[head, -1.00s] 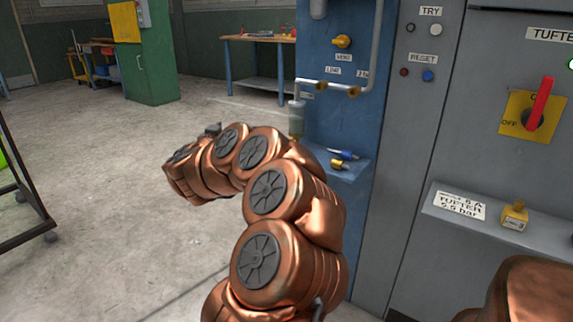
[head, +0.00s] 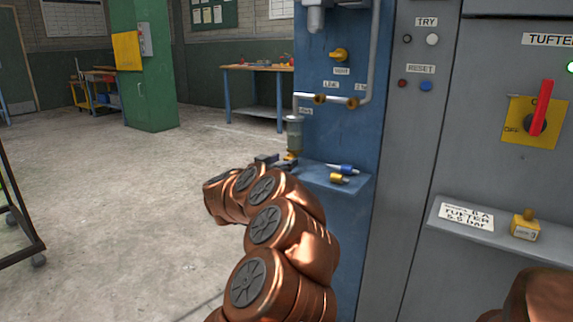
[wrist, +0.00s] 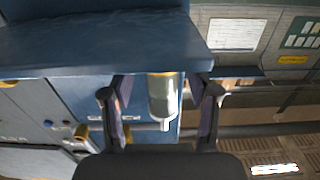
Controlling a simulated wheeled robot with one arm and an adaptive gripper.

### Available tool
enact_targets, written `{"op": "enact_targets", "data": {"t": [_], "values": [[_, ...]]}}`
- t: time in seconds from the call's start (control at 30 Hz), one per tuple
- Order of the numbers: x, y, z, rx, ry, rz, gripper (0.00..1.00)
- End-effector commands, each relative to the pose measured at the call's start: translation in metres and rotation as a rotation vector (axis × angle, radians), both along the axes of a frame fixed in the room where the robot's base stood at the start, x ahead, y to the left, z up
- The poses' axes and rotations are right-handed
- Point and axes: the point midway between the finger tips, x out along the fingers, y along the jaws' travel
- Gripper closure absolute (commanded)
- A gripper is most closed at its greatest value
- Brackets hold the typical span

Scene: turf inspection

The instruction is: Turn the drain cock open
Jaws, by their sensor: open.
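The clear filter bowl (head: 295,135) hangs on the left side of the blue panel (head: 340,115) in the head view. A small yellow-brass piece, likely the drain cock (head: 291,157), shows at its lower end, partly hidden by my gripper (head: 268,160). In the wrist view the scene looks upside down. The bowl (wrist: 163,100) stands between my spread fingers (wrist: 161,85), with a yellowish band at its upper end near the shelf edge. My gripper is open and holds nothing. I cannot tell whether a finger touches the bowl or the cock.
A blue shelf (head: 318,178) juts out just right of my gripper, carrying a blue-ended fitting (head: 345,169) and a yellow one (head: 340,179). Pipes (head: 368,75) and a yellow valve knob (head: 339,55) sit above. Grey cabinets stand right; open floor (head: 120,200) lies left.

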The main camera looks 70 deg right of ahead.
Motion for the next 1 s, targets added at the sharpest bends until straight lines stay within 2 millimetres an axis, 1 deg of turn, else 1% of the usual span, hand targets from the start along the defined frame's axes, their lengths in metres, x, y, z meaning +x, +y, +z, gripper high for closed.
{"op": "enact_targets", "data": {"t": [0.1,0.2,0.33,0.53,1.0], "values": [[-0.002,-0.012,-0.003,0.001,0.002,0.000,0.40],[-0.003,-0.018,-0.002,0.001,0.002,0.001,0.40],[-0.004,-0.022,-0.001,0.001,0.001,0.001,0.40],[-0.004,-0.021,-0.001,0.001,0.002,0.002,0.40],[-0.004,-0.021,-0.001,0.001,0.002,0.002,0.89]]}}
